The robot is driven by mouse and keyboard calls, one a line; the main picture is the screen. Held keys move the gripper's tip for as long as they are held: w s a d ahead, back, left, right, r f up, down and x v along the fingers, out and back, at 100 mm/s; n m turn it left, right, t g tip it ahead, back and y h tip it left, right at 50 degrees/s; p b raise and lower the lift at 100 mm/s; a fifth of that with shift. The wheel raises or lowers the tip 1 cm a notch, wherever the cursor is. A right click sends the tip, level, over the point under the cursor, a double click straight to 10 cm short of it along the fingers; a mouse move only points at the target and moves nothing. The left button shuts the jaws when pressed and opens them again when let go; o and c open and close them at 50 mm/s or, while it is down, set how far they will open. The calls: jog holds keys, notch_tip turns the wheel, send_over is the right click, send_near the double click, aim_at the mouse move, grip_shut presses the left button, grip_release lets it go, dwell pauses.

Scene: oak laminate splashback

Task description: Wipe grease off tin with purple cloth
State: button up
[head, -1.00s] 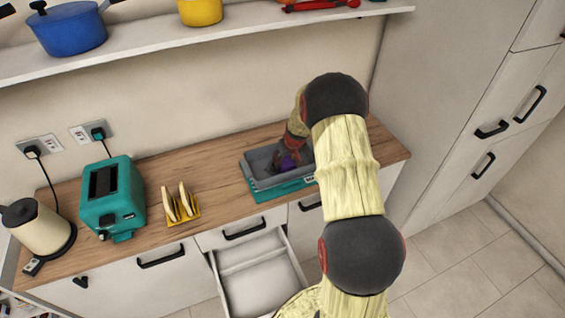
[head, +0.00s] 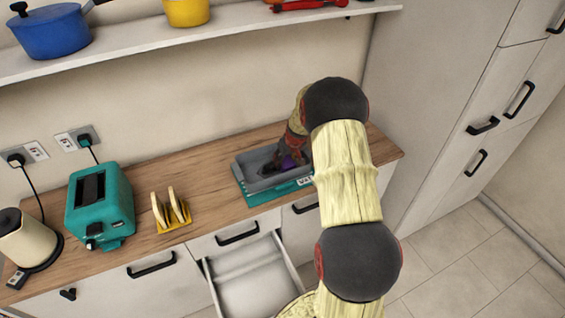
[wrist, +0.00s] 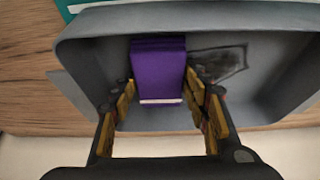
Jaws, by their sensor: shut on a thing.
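The grey rectangular tin (head: 243,172) sits on a flat teal item on the worktop, and its inside fills most of the wrist view (wrist: 82,62). A dark grease smear (wrist: 222,62) lies inside the tin, just right of the cloth in the wrist view. My gripper (wrist: 160,90) is shut on the folded purple cloth (wrist: 158,68) and reaches down into the tin. The cloth shows only as a small purple patch in the head view (head: 293,161). I cannot tell whether the cloth presses on the tin's floor. My arm hides the tin's right end in the head view.
The teal item (head: 262,198) has a pale label. A yellow rack (head: 174,220) with toast, a teal toaster (head: 102,210) and a cream kettle (head: 25,242) stand to the left. A drawer (head: 255,290) hangs open below. A shelf (head: 130,48) with pots runs above.

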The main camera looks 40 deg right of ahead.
jog(key=shift+s+d+b, duration=0.2)
jog(key=shift+d+b, duration=0.1)
jog(key=shift+d, duration=0.35)
jog(key=shift+s+d+b, duration=0.15)
jog(key=shift+d+b, duration=0.1)
jog(key=shift+d, duration=0.35)
jog(key=shift+r, duration=0.1)
jog(key=shift+a, duration=0.1)
jog(key=shift+w+a, duration=0.25)
jog(key=shift+a, duration=0.7)
jog(key=shift+a, duration=0.1)
jog(key=shift+w+a+f, duration=0.1)
jog(key=shift+a+f, duration=0.05)
jog(key=shift+a, duration=0.3)
jog(key=shift+w+a+f, duration=0.1)
jog(key=shift+a, duration=0.35)
jog(key=shift+w+a+r+p, duration=0.1)
jog(key=shift+w+a+p, duration=0.1)
jog(key=shift+a, duration=0.3)
jog(key=shift+w+a+p, duration=0.1)
jog(key=shift+a+p, duration=0.05)
jog(key=shift+a, duration=0.3)
jog(key=shift+a, duration=0.1)
